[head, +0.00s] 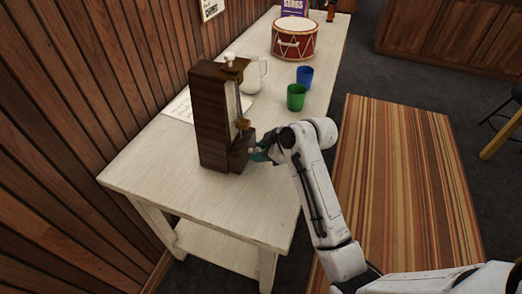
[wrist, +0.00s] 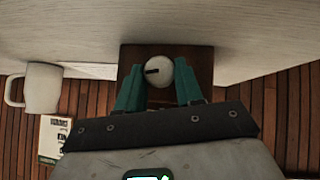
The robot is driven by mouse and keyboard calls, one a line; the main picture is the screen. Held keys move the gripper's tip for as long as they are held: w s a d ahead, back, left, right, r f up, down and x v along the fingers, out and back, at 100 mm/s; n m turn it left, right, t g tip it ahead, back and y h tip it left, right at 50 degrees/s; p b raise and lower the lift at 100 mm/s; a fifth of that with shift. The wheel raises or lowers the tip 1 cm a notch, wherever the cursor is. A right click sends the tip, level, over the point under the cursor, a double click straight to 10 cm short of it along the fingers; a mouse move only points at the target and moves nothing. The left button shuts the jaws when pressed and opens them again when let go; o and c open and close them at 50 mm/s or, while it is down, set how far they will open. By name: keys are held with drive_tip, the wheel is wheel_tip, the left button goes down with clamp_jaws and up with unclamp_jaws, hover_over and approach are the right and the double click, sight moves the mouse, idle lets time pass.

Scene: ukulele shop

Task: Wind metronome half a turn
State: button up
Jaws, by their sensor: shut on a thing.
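The metronome (head: 213,120) is a tall dark brown wooden case standing upright on the white table. It has a pale knob and brass-coloured fittings at its top. My gripper (head: 261,152) is at its lower right side, by a small projecting brown block (head: 240,152). In the wrist view my gripper's teal fingers (wrist: 159,82) are shut on a pale round knob (wrist: 161,70) with a dark mark, set against brown wood (wrist: 197,60). The head view does not clearly show this held knob, as the fingers and wrist cover it.
The white table (head: 160,165) also holds a cream mug (head: 262,76), a paper sheet (head: 180,107), a green cup (head: 296,97), a blue cup (head: 304,76) and a red drum (head: 295,43). The plank wall (head: 70,80) borders the left. A striped rug (head: 405,180) lies right of the table.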

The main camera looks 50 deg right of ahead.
drive_tip(key=shift+r+p, duration=0.15)
drive_tip(key=shift+p, duration=0.3)
drive_tip(key=shift+c, duration=0.2)
drive_tip(key=shift+d+r+m+y+p, duration=0.15)
drive_tip(key=shift+m+y+p, duration=0.15)
drive_tip(key=shift+y+p, duration=0.35)
drive_tip(key=shift+w+d+m+g+y+p, duration=0.1)
drive_tip(key=shift+m+g+y+p, duration=0.3)
drive_tip(key=shift+p, duration=0.55)
drive_tip(key=y, duration=0.1)
drive_tip(key=m+y+p, duration=0.1)
drive_tip(key=y+p, duration=0.1)
drive_tip(key=shift+w+d+f+m+g+y, duration=0.1)
drive_tip(key=shift+d+f+m+g+y, duration=0.2)
drive_tip(key=shift+m+g, duration=0.1)
drive_tip(key=m+y, duration=0.1)
drive_tip(key=y, duration=0.1)
drive_tip(key=m+y+b, duration=0.1)
drive_tip(key=y, duration=0.1)
drive_tip(key=shift+w+d+f+m+g+b, duration=0.1)
drive_tip(key=shift+d+f+m+g+b, duration=0.1)
drive_tip(key=shift+f+m+g+b, duration=0.15)
drive_tip(key=m+y+b, duration=0.1)
drive_tip(key=y, duration=0.1)
drive_tip(key=m+y+b, duration=0.1)
drive_tip(key=m+y, duration=0.1)
drive_tip(key=shift+d+f, duration=0.1)
drive_tip(key=shift+f, duration=0.2)
drive_tip(key=o, duration=1)
